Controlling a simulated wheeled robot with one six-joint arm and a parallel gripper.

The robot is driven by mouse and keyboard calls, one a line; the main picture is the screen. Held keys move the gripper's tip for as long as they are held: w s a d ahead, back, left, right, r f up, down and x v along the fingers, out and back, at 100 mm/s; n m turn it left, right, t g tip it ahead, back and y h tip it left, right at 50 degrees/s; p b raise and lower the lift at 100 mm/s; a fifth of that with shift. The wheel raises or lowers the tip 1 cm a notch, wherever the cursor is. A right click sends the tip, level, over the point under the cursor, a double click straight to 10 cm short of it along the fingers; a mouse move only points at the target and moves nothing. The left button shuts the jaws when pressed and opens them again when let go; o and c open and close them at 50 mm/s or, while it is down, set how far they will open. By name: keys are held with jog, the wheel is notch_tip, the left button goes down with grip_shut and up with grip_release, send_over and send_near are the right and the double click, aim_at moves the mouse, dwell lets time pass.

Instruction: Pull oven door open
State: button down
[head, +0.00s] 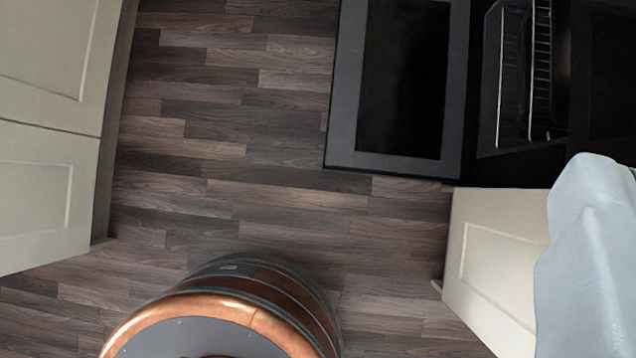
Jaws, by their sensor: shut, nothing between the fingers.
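The oven door (345,120) is a dark panel with a black glass middle, at the top of the head view. It stands swung open, out from the oven and over the floor. The oven (515,165) is to its right, with its dark inside exposed and wire racks (540,70) showing. The upper end of the door is cut off by the picture edge, and I see no handle. My gripper's fingers do not show in this view, and nothing of mine is seen touching the door.
A cream cupboard (495,260) stands below the oven in the picture, partly hidden by a pale grey part of my arm. More cream cupboards (45,80) line the left side. The wood-look floor (230,150) between them is clear, apart from my round copper-coloured base at the bottom.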

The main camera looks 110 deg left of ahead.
jog(key=w+a+f+n+g+h, duration=0.2)
jog(key=w+a+f+n, duration=0.3)
jog(key=f, duration=0.7)
jog(key=w+a+f+g+h, duration=0.2)
jog(key=a+f, duration=0.4)
jog(key=f, duration=0.7)
jog(key=w+a+f+n+g+h, duration=0.2)
jog(key=w+a+f+n, duration=0.3)
jog(key=f, duration=0.7)
jog(key=s+a+f+n+t+h, duration=0.2)
jog(key=s+a+f+n, duration=0.15)
jog(key=f, duration=1.05)
jog(key=s+a+f+n+t+h, duration=0.1)
jog(key=s+a+f+n+h, duration=0.2)
jog(key=f, duration=1.1)
jog(key=s+a+f+n+t+h, duration=0.1)
jog(key=s+a+f+n+t, duration=0.3)
jog(key=f, duration=1.1)
jog(key=w+d+m+g, duration=0.1)
jog(key=w+d, duration=0.3)
jog(key=d, duration=0.4)
jog(key=shift+w+d+r+g, duration=0.15)
jog(key=shift+w+r+g, duration=0.2)
jog(key=shift+g, duration=0.35)
jog(key=shift+r, duration=0.1)
